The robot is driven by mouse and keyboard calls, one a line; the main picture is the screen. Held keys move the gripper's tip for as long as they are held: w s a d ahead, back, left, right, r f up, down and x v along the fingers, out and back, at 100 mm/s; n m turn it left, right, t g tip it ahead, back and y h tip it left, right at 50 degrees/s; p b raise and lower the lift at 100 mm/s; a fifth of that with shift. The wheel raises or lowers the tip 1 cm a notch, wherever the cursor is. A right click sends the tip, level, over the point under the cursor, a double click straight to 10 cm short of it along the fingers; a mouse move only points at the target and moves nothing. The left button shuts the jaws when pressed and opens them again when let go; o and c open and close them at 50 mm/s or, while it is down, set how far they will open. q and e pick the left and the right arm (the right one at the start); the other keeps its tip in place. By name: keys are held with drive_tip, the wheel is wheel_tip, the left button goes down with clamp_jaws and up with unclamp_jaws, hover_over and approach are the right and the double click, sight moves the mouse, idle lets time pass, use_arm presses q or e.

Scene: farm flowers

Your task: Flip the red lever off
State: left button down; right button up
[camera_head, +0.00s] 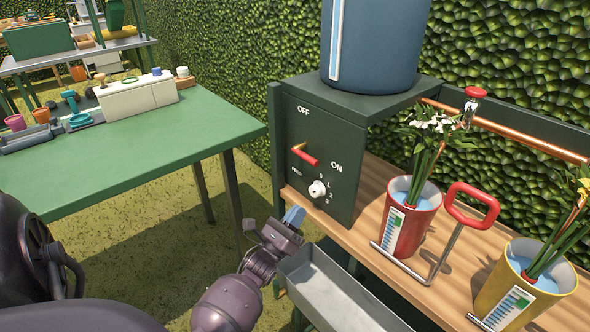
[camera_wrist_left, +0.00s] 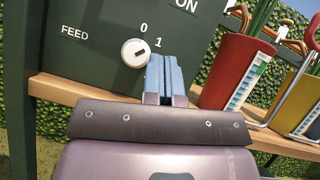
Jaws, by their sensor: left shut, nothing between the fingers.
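The red lever (camera_head: 306,156) is on the front of a dark green control box (camera_head: 340,150). It slants down to the right, its red end toward the ON label, with OFF printed above. My left gripper (camera_head: 293,216) is below and left of the lever, apart from it, with blue fingers shut and empty. In the left wrist view the shut fingers (camera_wrist_left: 165,75) stand in front of the box, just right of the white FEED knob (camera_wrist_left: 135,53); the lever is out of that view. My right gripper is not in view.
A blue tank (camera_head: 375,45) stands on the box. A red flower pot (camera_head: 408,215) and a yellow pot (camera_head: 530,285) stand on the wooden shelf to the right. A grey trough (camera_head: 335,285) lies beside my left gripper. A green table (camera_head: 150,140) is at left.

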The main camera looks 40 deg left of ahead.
use_arm(q)
drive_tip(key=w+r, duration=0.4)
drive_tip(key=r, duration=0.1)
drive_tip(key=w+a+r, duration=0.1)
drive_tip(key=w+r, duration=0.1)
drive_tip(key=shift+w+r, duration=0.25)
drive_tip(key=shift+r, duration=0.05)
drive_tip(key=shift+r, duration=0.1)
